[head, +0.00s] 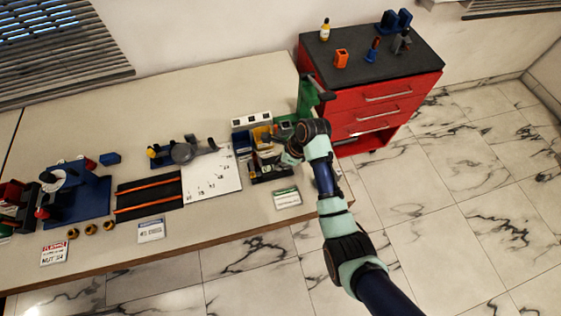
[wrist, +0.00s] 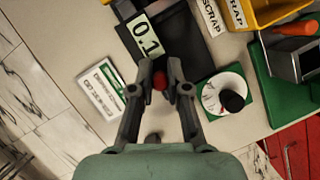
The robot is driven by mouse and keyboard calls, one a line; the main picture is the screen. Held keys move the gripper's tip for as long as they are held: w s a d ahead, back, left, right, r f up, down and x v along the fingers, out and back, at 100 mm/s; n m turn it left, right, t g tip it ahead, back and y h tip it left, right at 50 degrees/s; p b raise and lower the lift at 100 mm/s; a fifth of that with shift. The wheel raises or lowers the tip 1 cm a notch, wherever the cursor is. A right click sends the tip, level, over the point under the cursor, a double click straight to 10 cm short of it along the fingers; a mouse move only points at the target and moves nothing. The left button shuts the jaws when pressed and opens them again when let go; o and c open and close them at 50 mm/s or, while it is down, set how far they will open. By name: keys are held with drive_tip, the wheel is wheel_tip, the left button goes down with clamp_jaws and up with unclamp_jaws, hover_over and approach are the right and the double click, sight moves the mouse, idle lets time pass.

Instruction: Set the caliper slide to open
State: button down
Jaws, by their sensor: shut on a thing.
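A small red knob (wrist: 160,83) sits between the two fingers of my gripper (wrist: 160,73) in the wrist view. My gripper is shut on it. In the head view my gripper (head: 287,158) is low over the bench's right end and mostly hidden by my wrist.
A round white dial (wrist: 212,88) with a black knob (wrist: 232,102) stands close right of my fingers. A label card (wrist: 102,89) lies left. A yellow bin (wrist: 275,12) is beyond. A red drawer cabinet (head: 365,100) stands behind right; a white board (head: 212,178) lies left.

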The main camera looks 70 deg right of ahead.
drive_tip(key=shift+s+d+r+p, duration=0.2)
drive_tip(key=shift+s+p, duration=0.05)
drive_tip(key=shift+p, duration=0.25)
drive_tip(key=shift+s+d+p, duration=0.6)
drive_tip(key=shift+s+p, duration=0.3)
drive_tip(key=shift+p, duration=0.05)
drive_tip(key=shift+f, duration=0.2)
drive_tip(key=c, duration=1.2)
unclamp_jaws()
drive_tip(key=shift+s+d, duration=0.15)
drive_tip(key=shift+o, duration=0.3)
drive_tip(key=v, duration=1.2)
